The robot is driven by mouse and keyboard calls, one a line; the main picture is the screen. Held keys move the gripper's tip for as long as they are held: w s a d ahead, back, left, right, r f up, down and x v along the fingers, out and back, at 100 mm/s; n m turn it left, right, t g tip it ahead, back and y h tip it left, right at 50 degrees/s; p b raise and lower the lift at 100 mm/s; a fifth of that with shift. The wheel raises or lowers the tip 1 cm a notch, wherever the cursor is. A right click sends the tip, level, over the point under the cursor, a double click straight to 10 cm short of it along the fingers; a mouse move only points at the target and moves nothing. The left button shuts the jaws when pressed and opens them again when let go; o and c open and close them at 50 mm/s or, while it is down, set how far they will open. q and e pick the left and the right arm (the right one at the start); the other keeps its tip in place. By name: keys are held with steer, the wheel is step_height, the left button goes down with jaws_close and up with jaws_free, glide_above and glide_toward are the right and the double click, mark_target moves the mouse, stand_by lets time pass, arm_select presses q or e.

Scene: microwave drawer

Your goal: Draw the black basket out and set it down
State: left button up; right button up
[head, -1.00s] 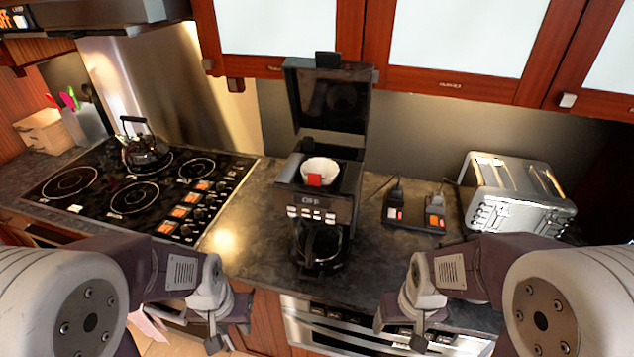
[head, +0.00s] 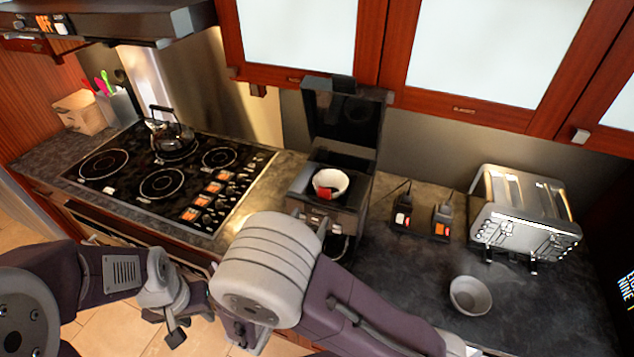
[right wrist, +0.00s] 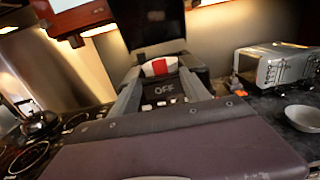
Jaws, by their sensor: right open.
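The coffee maker (head: 330,195) stands on the counter with its lid raised. Its basket (head: 313,190) sits in the top, with a white filter (head: 331,178) inside and a red tab (head: 324,193) at the front. The right wrist view shows the red tab (right wrist: 160,66) above the OFF display. My right gripper (right wrist: 160,74) is open, its grey fingers on either side of the tab and display; contact cannot be told. My right arm hides it in the head view. My left gripper (head: 190,322) is open and empty, low in front of the counter.
A grey bowl (head: 470,296) sits on the counter at right, with clear counter around it. A stove (head: 160,180) with a kettle (head: 170,138) lies left. Cabinets (head: 470,55) hang above.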

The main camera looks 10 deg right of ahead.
mark_target(323, 193)
steer(key=p+x, duration=0.4)
steer(key=x, duration=0.2)
steer(key=shift+w+d+r+p, duration=0.1)
steer(key=shift+d+r+p, duration=0.15)
steer(key=shift+p, duration=0.1)
steer(key=shift+w+d+f+y, duration=0.15)
steer(key=shift+w+d+f, duration=0.1)
steer(key=shift+w, duration=0.2)
steer(key=shift+w+d+f+y, duration=0.15)
steer(key=shift+w+d, duration=0.1)
steer(key=shift+w, duration=0.2)
steer(key=shift+w+f, duration=0.1)
steer(key=shift+w, duration=0.1)
steer(key=shift+s, duration=0.2)
jaws_close()
steer(key=shift+w, duration=0.1)
